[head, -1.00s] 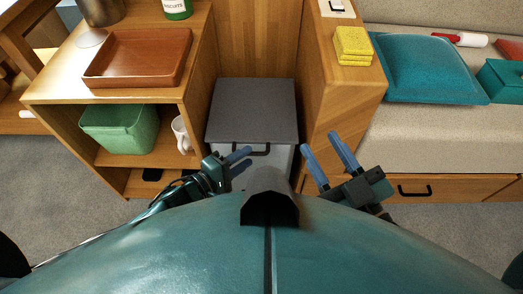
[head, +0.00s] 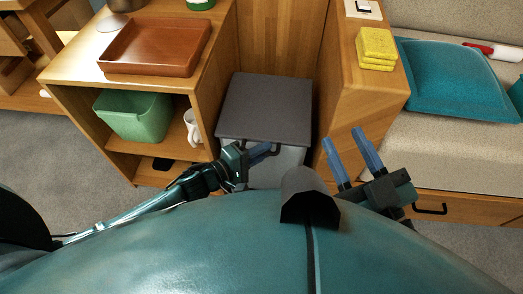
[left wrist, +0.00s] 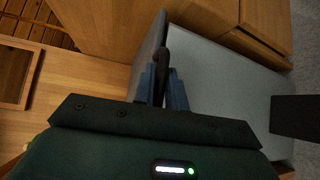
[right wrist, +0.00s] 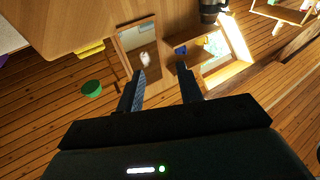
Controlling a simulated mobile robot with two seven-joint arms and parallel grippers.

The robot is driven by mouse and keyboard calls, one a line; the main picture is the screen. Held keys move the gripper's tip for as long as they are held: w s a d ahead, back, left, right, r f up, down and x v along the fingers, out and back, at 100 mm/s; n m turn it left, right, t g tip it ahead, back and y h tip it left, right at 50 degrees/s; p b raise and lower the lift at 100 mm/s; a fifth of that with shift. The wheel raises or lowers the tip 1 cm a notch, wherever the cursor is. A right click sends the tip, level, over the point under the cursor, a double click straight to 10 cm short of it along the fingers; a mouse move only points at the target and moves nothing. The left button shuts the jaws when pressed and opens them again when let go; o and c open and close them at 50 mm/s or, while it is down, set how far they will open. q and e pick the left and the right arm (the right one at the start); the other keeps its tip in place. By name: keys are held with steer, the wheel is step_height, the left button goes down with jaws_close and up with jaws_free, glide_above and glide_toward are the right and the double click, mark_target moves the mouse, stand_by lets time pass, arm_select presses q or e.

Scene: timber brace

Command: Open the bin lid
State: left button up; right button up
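The bin has a flat dark grey lid (head: 265,106) and a light grey body (head: 290,158), and stands in the recess between the wooden shelf unit and the bench end. The lid lies down over the bin. My left gripper (head: 268,149) is at the lid's front edge. In the left wrist view its fingers (left wrist: 162,88) are close together on both sides of the black handle (left wrist: 163,50), and seem to press on it. The light grey body (left wrist: 220,80) shows to the right there. My right gripper (head: 350,150) is open and empty, right of the bin.
The shelf unit on the left carries a brown tray (head: 155,48), a green bin (head: 133,116) and a white mug (head: 193,128). Yellow sponges (head: 376,46) lie on the wooden bench end, close beyond my right gripper. A teal cushion (head: 455,80) lies on the seat.

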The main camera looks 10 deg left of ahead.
arm_select(q)
jaws_close()
arm_select(e)
steer(key=shift+f, duration=0.15)
arm_select(q)
steer(key=shift+r, duration=0.15)
